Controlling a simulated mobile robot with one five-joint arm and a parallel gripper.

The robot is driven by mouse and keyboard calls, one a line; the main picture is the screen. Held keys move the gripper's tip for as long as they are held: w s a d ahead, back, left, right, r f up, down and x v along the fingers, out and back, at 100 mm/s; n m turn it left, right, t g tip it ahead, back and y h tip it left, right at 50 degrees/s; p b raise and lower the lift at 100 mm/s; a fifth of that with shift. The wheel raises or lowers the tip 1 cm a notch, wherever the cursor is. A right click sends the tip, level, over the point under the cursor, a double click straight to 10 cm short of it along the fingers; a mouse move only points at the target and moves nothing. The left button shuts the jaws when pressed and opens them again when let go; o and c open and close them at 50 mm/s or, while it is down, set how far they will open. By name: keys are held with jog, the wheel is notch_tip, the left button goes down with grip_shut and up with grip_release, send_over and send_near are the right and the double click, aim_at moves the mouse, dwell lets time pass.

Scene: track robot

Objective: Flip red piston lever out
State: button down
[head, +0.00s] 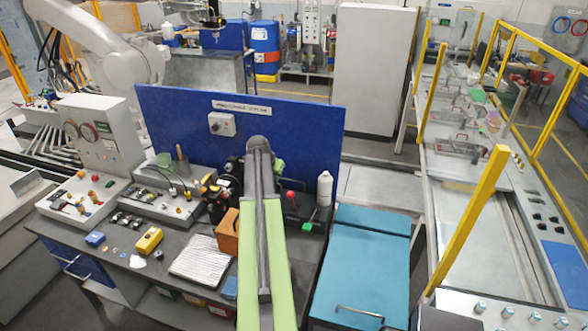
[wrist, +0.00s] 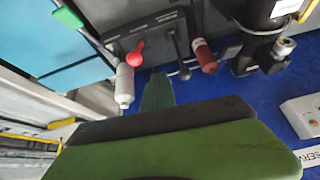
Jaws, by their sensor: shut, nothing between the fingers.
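A red lever with a rounded handle (wrist: 135,54) stands on a dark panel (wrist: 150,30) in the wrist view. In the head view the red lever (head: 291,196) shows just right of my arm, on a dark unit in front of the blue board. My gripper (wrist: 157,92) is shut and empty. Its green tip lies below and right of the red lever in the wrist view, apart from it in the picture. The distance in depth is hard to tell. In the head view my arm hides most of my gripper.
A white bottle (wrist: 124,86) stands close beside the red lever; it also shows in the head view (head: 325,188). A black lever (wrist: 178,62) and a dark red cylinder (wrist: 203,55) are on the other side. The blue board (head: 305,135) rises behind. A teal-topped cabinet (head: 360,268) stands right.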

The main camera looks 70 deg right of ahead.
jog(key=s+d+r+m, duration=0.1)
jog(key=s+d, duration=0.3)
jog(key=s, duration=0.2)
jog(key=shift+g, duration=0.3)
jog(key=f+b, duration=0.3)
jog(key=d+f+b, duration=0.1)
jog(key=f+b, duration=0.5)
jog(key=shift+w+d+f, duration=0.1)
jog(key=shift+w+d, duration=0.15)
jog(key=shift+d, duration=0.15)
jog(key=shift+a, duration=0.25)
jog(key=shift+d, duration=0.15)
